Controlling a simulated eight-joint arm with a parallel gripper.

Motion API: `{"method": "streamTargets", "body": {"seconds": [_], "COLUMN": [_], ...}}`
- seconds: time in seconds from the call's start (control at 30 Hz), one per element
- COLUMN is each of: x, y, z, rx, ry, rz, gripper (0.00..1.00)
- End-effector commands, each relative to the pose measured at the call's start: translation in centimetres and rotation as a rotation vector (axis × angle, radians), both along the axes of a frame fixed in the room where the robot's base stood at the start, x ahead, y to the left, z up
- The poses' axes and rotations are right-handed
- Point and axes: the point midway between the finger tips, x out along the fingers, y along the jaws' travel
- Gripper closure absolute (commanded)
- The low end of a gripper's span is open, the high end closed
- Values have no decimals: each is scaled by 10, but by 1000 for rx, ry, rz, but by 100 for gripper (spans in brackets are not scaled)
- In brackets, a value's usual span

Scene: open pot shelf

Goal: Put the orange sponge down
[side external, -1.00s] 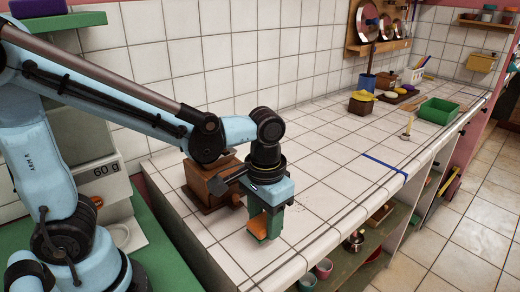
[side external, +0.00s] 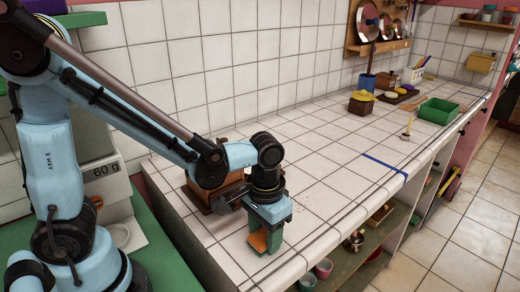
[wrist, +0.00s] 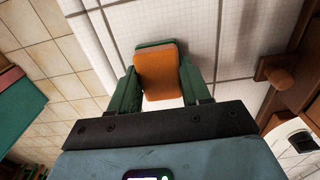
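The orange sponge (side external: 257,241) is between the green fingers of my gripper (side external: 265,243), low over the near left end of the white tiled counter (side external: 330,190). In the wrist view the sponge (wrist: 159,72) shows its orange face, with a green edge at its far end. One finger of my gripper (wrist: 160,85) lies against each side of it, so the gripper looks shut on the sponge. The fingers hide part of it in the side view. I cannot tell whether its underside touches the tiles.
A brown wooden box (side external: 203,190) stands just behind my gripper. A blue line (side external: 385,166) crosses the counter. The counter's front edge is close, with an open shelf below. The middle is clear.

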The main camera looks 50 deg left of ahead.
Motion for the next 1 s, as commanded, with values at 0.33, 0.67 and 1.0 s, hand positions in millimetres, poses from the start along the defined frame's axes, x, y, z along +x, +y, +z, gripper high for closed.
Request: {"method": "streamTargets", "body": {"seconds": [0.33,0.67,1.0], "x": [0,0,0], "y": [0,0,0], "z": [0,19,69], "rx": [0,0,0], "ry": [0,-1,0], "rz": [0,0,0], "gripper": [29,29,29]}}
